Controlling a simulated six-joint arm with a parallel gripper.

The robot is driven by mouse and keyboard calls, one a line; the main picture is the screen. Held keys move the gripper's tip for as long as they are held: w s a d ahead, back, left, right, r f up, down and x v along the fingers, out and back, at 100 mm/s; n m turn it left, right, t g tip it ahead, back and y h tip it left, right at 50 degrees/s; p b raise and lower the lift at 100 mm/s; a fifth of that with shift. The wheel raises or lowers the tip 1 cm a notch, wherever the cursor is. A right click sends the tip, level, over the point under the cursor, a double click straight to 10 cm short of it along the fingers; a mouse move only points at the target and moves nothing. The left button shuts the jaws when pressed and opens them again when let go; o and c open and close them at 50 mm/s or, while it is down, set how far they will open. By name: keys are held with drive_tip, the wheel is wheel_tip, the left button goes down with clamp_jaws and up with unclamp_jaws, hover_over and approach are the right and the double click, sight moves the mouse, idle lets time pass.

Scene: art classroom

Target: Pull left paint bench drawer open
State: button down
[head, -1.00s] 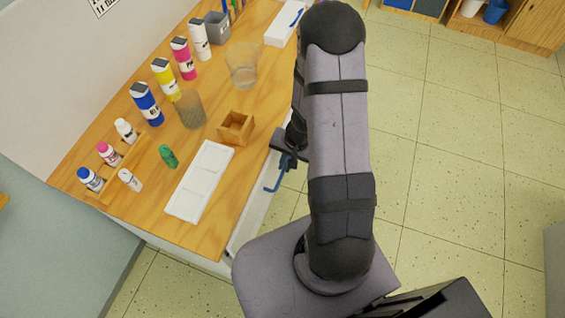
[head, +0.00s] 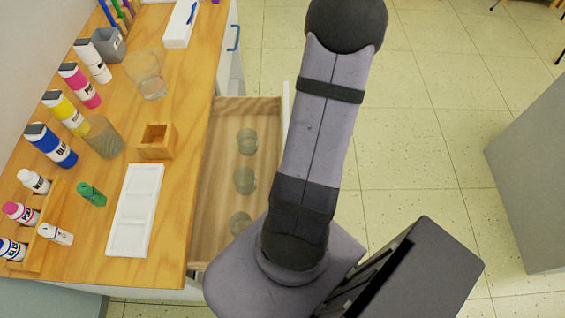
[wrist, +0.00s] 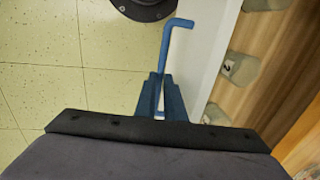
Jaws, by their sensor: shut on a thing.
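The left paint bench drawer (head: 210,225) stands open from the side of the wooden bench (head: 125,95), with its wooden inside showing. Several round grey-green objects (head: 243,181) lie in it. Its white front (wrist: 205,45) also shows in the wrist view, with a blue bar handle (wrist: 175,38) on its outer side. My gripper (wrist: 161,82) is shut on the handle. In the head view my arm hides the gripper and the handle.
On the bench top are paint bottles (head: 50,145), clear cups (head: 146,75), a small wooden box (head: 156,141) and a white palette (head: 136,210). Another blue handle (head: 234,38) is farther along the bench. Tiled floor (head: 415,150) lies clear right of my arm.

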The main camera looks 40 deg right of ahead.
drive_tip(key=shift+s+d, duration=0.9)
drive_tip(key=shift+s, duration=0.05)
drive_tip(key=c, duration=1.8)
unclamp_jaws()
drive_tip(key=shift+c, duration=0.2)
wheel_tip(320, 180, up, 7)
drive_tip(key=shift+s+d, duration=0.45)
drive_tip(key=shift+r, duration=0.1)
